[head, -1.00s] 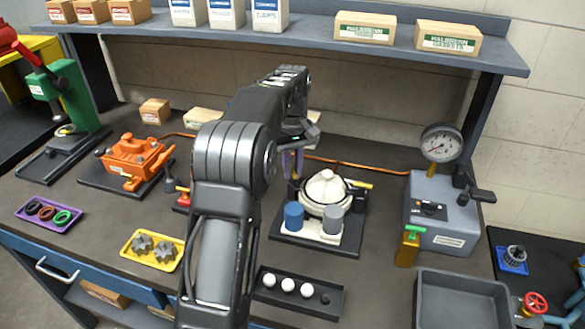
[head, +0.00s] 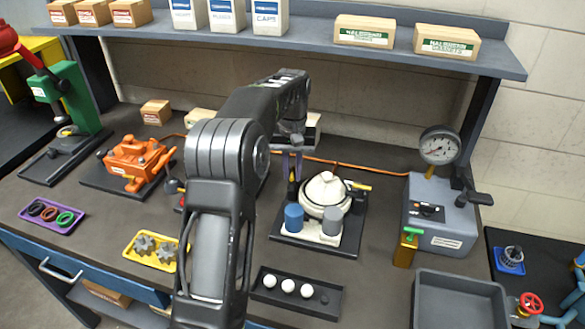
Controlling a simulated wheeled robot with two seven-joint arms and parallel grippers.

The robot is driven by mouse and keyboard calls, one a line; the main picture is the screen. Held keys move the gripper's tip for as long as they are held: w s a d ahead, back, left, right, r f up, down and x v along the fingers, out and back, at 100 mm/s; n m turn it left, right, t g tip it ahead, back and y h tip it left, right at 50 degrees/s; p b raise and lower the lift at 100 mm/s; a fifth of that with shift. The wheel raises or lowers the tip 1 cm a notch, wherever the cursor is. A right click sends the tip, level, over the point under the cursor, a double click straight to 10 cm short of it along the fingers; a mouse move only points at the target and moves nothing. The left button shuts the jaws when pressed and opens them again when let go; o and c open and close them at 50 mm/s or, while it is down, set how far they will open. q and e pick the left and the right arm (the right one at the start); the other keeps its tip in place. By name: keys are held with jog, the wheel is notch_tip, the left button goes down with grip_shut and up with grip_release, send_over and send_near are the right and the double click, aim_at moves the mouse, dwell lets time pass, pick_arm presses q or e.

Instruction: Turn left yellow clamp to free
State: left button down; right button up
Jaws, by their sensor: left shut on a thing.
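A white round motor (head: 326,193) sits on a dark base plate (head: 340,247) in the middle of the bench, with a blue and a grey cylinder in front of it. The right yellow clamp (head: 359,186) sticks out at the motor's upper right. My left gripper (head: 292,177) points down at the motor's left side, its fingers close together. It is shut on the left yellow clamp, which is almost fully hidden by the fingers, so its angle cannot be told. My right gripper is not in view.
An orange motor (head: 137,160) stands left. A grey gauge box (head: 440,215) stands right, with an empty grey tray (head: 460,300) in front. A black tray (head: 297,293) with white balls and a yellow tray (head: 150,250) with gears lie near the front. A shelf (head: 400,50) hangs above.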

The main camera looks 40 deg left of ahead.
aim_at(292, 172)
pick_arm(q)
jog(key=shift+m, duration=1.1)
jog(key=c, duration=1.4)
grip_release()
jog(key=shift+o, duration=0.2)
jog(key=shift+r, duration=0.1)
jog(key=shift+r, duration=0.3)
notch_tip(292, 172, up, 6)
jog(key=shift+f+p, duration=0.15)
jog(key=shift+p, duration=0.7)
jog(key=shift+r+p, duration=0.65)
jog(key=shift+r, duration=0.05)
